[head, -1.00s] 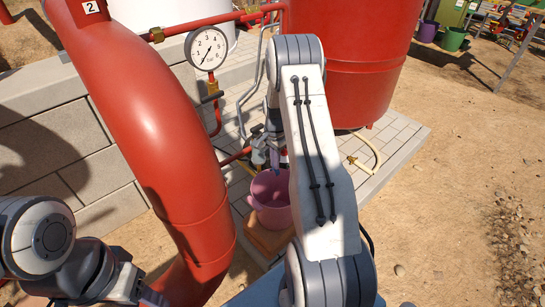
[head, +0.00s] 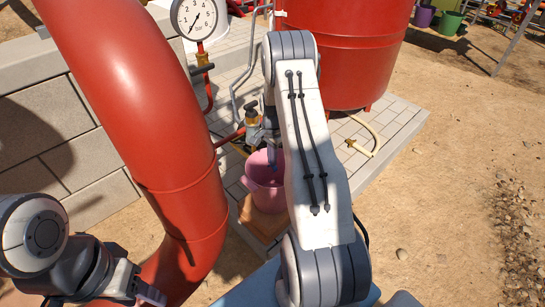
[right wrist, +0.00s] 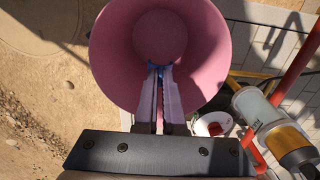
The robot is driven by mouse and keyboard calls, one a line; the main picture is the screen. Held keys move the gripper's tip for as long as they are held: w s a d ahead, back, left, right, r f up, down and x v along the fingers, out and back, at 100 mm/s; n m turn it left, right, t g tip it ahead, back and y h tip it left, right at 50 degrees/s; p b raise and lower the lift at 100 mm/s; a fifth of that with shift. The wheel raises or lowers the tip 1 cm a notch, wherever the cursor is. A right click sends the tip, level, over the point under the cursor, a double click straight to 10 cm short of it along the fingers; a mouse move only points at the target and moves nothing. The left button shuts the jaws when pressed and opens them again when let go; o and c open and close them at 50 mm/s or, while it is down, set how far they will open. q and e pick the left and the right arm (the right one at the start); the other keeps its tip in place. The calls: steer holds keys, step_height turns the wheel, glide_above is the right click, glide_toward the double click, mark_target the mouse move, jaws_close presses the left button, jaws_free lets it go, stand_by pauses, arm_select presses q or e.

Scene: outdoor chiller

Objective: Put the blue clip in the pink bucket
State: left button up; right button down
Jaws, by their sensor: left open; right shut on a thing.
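The pink bucket (head: 265,198) stands upright on a wooden board beyond the big red pipe. The right wrist view looks down into the bucket (right wrist: 112,60). My right gripper (right wrist: 158,72) is shut on the blue clip (right wrist: 155,68), of which only a small blue part shows at the fingertips. The fingertips and clip appear over the bucket's opening; how deep they are is hard to tell. In the head view my right arm hides part of the bucket. My left gripper (head: 150,294) is open and empty at the lower left, by the red pipe.
The thick red pipe (head: 135,110) curves between my two arms. A pressure gauge (head: 195,18) and a red tank (head: 345,50) stand behind. A valve fitting (right wrist: 270,125) is close beside the bucket. A yellowish hose (head: 365,140) lies on the paving. Sandy ground at the right is open.

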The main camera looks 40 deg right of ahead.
steer(key=shift+f, duration=0.6)
steer(key=c, duration=0.9)
jaws_free()
steer(key=shift+r, duration=0.1)
step_height(320, 180, up, 7)
steer(key=p, duration=0.6)
